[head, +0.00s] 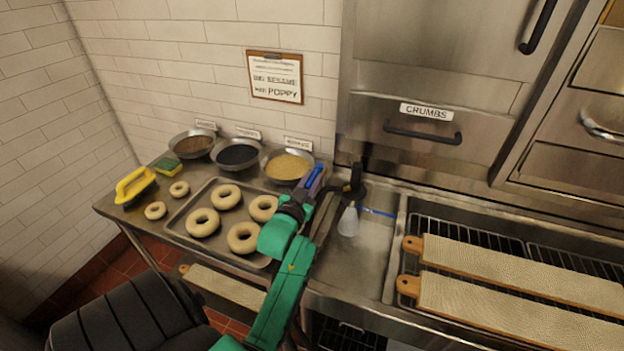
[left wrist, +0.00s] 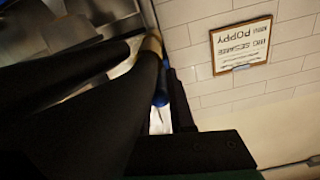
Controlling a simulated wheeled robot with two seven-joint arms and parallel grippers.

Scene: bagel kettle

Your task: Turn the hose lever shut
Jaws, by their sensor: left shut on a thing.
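My left gripper (head: 318,190) reaches up over the right side of the bagel tray, in front of the wall. It is shut on a blue handle (head: 314,177), which looks like the hose lever; its tip sticks out above the fingers. A black upright fitting (head: 356,180) stands just right of the gripper at the back of the counter. In the left wrist view a bit of the blue handle (left wrist: 161,92) shows beside the dark fingers, near a brass-coloured ring (left wrist: 151,44). The fingers hide most of the handle and its pivot. My right gripper is in neither view.
A metal tray (head: 176,226) of bagels lies left of my arm, with several seed bowls (head: 238,157) behind. A clear squeeze bottle (head: 348,222) stands close right, beside a thin blue tube (head: 378,212). Wooden boards (head: 520,270) lie on racks farther right.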

